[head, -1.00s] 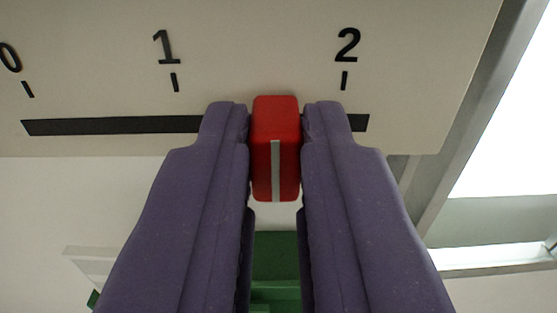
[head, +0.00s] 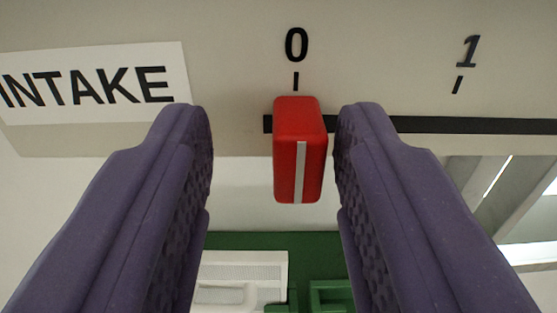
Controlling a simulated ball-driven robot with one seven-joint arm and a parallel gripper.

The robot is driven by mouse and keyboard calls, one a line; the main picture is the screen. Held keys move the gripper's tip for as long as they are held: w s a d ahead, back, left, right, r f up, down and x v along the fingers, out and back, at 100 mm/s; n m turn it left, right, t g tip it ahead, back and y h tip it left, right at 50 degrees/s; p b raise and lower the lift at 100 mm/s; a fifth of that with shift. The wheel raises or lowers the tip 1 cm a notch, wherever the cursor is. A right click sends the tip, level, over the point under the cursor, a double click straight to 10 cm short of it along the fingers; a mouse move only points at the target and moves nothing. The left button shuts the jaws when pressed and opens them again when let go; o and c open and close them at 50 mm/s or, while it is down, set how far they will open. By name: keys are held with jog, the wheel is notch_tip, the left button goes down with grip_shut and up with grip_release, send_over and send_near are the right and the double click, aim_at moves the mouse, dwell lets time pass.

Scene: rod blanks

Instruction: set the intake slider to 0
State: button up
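The red slider knob (head: 287,150) with a pale stripe sits at the left end of the black slot (head: 470,125), right under the 0 mark (head: 296,45). A white label reading INTAKE (head: 95,83) is on the panel to its left. My gripper (head: 268,140) is open, with its two purple fingers on either side of the knob. There is a wide gap between the left finger and the knob, and a narrow one between the knob and the right finger.
The 1 mark (head: 467,52) is farther right along the slot. Below the panel are a green surface (head: 270,240) and a white object with a grille (head: 240,272). A grey frame (head: 495,185) stands at the right.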

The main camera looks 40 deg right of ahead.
jog(key=shift+s+d, duration=0.1)
jog(key=shift+s, duration=0.05)
jog(key=b+v, duration=0.1)
jog(key=v, duration=0.6)
jog(key=shift+s+a+b, duration=0.25)
jog(key=shift+b, duration=0.05)
